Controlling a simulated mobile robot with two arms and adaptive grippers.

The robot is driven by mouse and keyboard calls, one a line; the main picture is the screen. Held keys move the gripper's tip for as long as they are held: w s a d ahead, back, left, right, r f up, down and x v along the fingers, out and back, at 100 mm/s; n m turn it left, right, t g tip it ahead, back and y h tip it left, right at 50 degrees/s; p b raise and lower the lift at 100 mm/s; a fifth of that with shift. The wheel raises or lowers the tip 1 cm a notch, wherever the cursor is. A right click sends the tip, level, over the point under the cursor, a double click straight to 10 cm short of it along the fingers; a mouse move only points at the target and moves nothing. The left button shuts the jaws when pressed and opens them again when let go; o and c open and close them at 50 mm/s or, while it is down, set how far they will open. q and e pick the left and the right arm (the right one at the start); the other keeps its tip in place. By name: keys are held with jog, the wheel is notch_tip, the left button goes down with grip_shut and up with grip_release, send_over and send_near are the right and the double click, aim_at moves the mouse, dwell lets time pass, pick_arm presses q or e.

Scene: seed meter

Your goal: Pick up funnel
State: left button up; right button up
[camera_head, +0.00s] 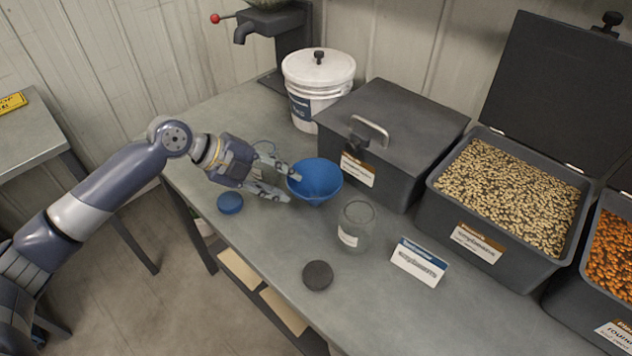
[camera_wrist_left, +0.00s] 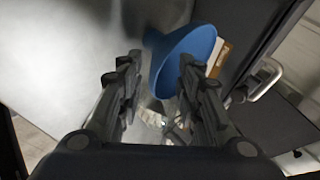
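The blue funnel (camera_head: 316,180) stands wide end up near the middle of the workbench, beside the closed grey bin. My left gripper (camera_head: 291,187) comes in low from the left, with its fingertips at the funnel's left side. In the left wrist view the funnel (camera_wrist_left: 187,50) shows ahead of and between the spread fingers. The left gripper (camera_wrist_left: 160,68) is open, and whether a finger touches the funnel is unclear. My right gripper is not in view.
A glass jar (camera_head: 355,228) stands just in front of the funnel. A blue lid (camera_head: 230,203), a dark disc (camera_head: 317,275) and a label sign (camera_head: 419,262) are nearby. The closed bin (camera_head: 390,120), white bucket (camera_head: 318,75) and open seed bin (camera_head: 432,205) line the back.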

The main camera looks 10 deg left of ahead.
aim_at(302, 194)
pick_arm(q)
jog(key=shift+w+d+f, duration=0.2)
jog(key=shift+d, duration=0.15)
jog(key=p+x, duration=0.1)
jog(key=x, duration=0.1)
jog(key=s+p+x, duration=0.1)
jog(key=x, duration=0.1)
jog(key=shift+d+f, duration=0.15)
jog(key=shift+f, duration=0.05)
jog(key=shift+w+d+f, duration=0.3)
jog(key=shift+f, duration=0.15)
grip_shut()
